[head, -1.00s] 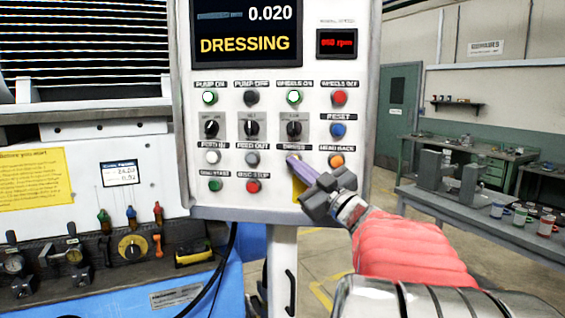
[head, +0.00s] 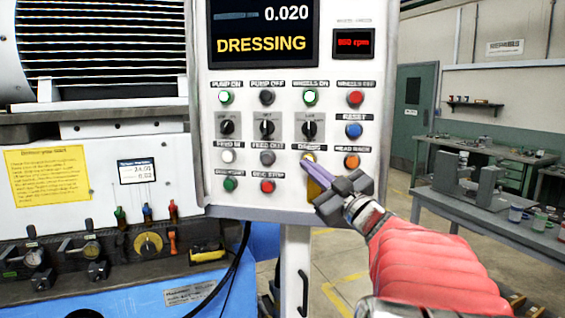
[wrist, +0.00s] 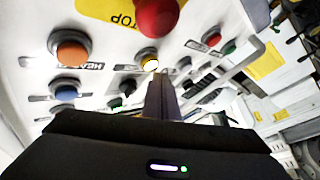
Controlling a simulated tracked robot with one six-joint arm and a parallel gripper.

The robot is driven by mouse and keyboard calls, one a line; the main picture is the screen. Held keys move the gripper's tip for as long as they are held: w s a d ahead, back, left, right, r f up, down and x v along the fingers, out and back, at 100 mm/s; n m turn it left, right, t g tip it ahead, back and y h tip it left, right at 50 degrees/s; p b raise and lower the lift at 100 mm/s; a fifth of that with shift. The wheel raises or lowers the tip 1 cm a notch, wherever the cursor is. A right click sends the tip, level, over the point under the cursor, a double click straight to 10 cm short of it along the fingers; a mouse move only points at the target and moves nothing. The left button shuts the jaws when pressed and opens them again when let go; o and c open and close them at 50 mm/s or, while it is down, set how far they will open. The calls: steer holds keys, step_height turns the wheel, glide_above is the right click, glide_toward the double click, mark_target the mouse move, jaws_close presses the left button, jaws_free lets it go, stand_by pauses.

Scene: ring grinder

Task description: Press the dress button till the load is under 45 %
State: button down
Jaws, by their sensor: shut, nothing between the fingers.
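The yellow dress button (head: 309,156) is on the white control panel (head: 225,195), under the DRESS label; its face looks lit in the wrist view (wrist: 148,56). My gripper (head: 307,164) is shut and empty, its purple-grey fingers slanting up to the button from the lower right. In the wrist view the fingertips (wrist: 158,80) are at the button's edge; whether they press it is hard to tell. The screen (head: 262,35) reads DRESSING in yellow and 0.020. Its top is cut off, and no load percentage shows.
The orange head back button (head: 352,161) is close right of the dress button, with the blue reset button (head: 353,130) above it. A red button (wrist: 157,15) looms near in the wrist view. A workbench with cups (head: 517,214) stands at right.

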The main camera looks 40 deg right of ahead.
steer(key=shift+a, duration=0.1)
steer(key=shift+s+a, duration=1.65)
steer(key=shift+a, duration=0.15)
steer(key=shift+w, duration=0.1)
steer(key=w+a+f+m+g+h, duration=0.2)
steer(key=a+f+m+g, duration=0.1)
steer(key=f, duration=0.3)
steer(key=w+a+f+m+g+h, duration=0.2)
steer(key=a+f+g, duration=0.15)
steer(key=f, duration=0.35)
steer(key=s+a+f+g+y, duration=0.2)
steer(key=s+a+f, duration=0.3)
steer(key=a, duration=0.3)
steer(key=s+a+f+g+y, duration=0.2)
steer(key=s+a+f+g, duration=0.2)
steer(key=s+a+f, duration=0.2)
steer(key=s+a+f+g+y, duration=0.2)
steer(key=s+a+f, duration=0.3)
steer(key=a, duration=0.5)
steer(key=shift+s+a+f+n+g, duration=0.25)
steer(key=shift+s+a+n+g, duration=0.25)
steer(key=shift+s, duration=0.65)
